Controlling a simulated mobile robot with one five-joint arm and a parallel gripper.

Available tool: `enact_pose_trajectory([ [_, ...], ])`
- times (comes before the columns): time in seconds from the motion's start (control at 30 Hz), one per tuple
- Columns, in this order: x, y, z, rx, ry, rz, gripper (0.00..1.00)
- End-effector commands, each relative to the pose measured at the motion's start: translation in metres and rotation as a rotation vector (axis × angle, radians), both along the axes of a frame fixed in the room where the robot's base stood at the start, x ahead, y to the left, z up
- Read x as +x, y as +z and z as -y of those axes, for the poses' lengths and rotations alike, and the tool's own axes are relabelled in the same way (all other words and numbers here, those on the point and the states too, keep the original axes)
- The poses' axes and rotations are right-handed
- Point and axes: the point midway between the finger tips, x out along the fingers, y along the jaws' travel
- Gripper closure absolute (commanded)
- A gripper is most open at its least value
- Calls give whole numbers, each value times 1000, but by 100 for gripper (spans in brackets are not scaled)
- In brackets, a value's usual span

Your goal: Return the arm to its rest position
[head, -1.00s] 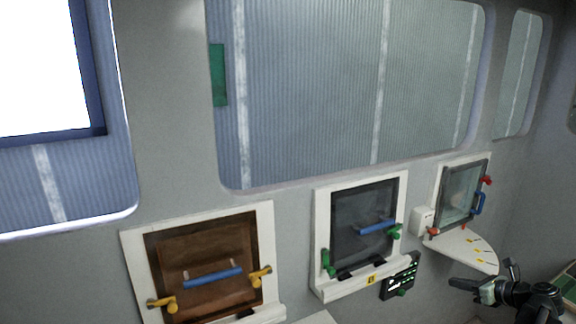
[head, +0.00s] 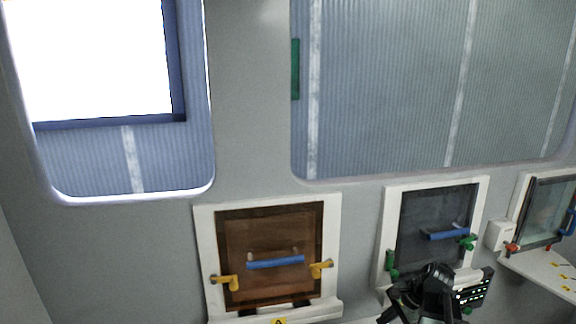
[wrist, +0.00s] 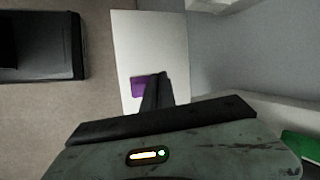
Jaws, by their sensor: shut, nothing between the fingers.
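My gripper (wrist: 157,92) shows in the wrist view as two dark fingers close together, with nothing held between them. They reach out over a white surface (wrist: 150,40). A purple patch (wrist: 139,86) lies on that surface just left of the fingertips, partly hidden by them. In the head view my dark arm (head: 432,292) shows at the bottom, in front of the lower edge of the middle hatch. Its fingertips cannot be made out clearly there.
A brown hatch (head: 242,229) with yellow latches and a grey hatch (head: 421,208) with green latches line the wall. A lit panel (head: 482,287) is beside my arm. A shelf (head: 530,268) is at right. A black box (wrist: 45,48) is upper left in the wrist view.

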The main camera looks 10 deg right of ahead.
Motion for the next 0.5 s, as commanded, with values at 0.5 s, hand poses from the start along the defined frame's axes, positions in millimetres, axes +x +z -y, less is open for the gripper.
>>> enact_pose_trajectory([
  [0.5, -35, -45, -216, -500, 1278, -26, 100],
])
